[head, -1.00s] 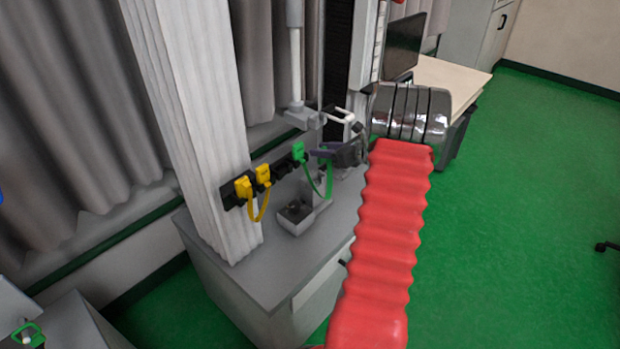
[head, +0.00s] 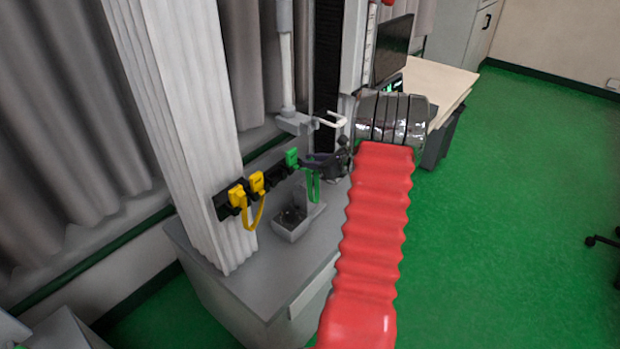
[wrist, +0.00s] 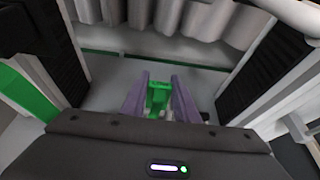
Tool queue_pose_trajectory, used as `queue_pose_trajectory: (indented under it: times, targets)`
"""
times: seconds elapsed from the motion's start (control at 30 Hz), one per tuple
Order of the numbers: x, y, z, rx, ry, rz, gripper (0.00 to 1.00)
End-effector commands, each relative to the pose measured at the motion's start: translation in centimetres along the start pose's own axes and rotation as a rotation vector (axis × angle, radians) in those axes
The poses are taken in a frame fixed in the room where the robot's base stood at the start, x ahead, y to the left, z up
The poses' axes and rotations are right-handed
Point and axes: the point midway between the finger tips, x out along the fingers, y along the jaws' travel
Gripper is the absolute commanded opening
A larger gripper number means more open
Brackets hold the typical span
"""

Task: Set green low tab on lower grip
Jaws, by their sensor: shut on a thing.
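In the head view, a green tab (head: 291,157) sits at the right end of the black wall rail, with a green strap (head: 314,186) hanging from it. The strap runs to my gripper (head: 318,160), whose dark purple fingers lie just right of the tab. In the wrist view, my gripper (wrist: 158,92) has its two purple fingers shut on a green tab piece (wrist: 158,100) between them. A grey open box with a raised block (head: 291,229) stands on the cabinet top below. I cannot tell which part is the lower grip.
Two yellow tabs (head: 237,196) with a yellow strap hang on the rail (head: 224,206) to the left. A white pronged fitting (head: 331,121) on a grey arm (head: 296,123) is above my gripper. The grey cabinet top (head: 262,266) is clear in front.

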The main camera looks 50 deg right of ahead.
Motion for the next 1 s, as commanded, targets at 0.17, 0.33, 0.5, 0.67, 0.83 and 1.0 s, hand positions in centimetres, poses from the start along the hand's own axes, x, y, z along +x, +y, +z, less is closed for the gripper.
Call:
queue_pose_trajectory:
  times: [0.17, 0.33, 0.5, 0.67, 0.83, 1.0]
  targets:
    - [0.9, 0.0, -2.1, 0.000, 0.000, 0.001, 0.06]
    - [1.0, 0.0, -2.3, -0.001, -0.001, 0.000, 0.06]
    - [1.0, 0.0, -2.4, -0.001, 0.000, 0.000, 0.06]
    - [1.5, 0.1, -3.5, 0.002, 0.001, 0.001, 0.06]
    - [2.2, 0.1, -5.4, 0.001, 0.001, 0.002, 0.06]
    - [2.5, 0.0, -5.8, 0.000, -0.001, 0.001, 0.06]
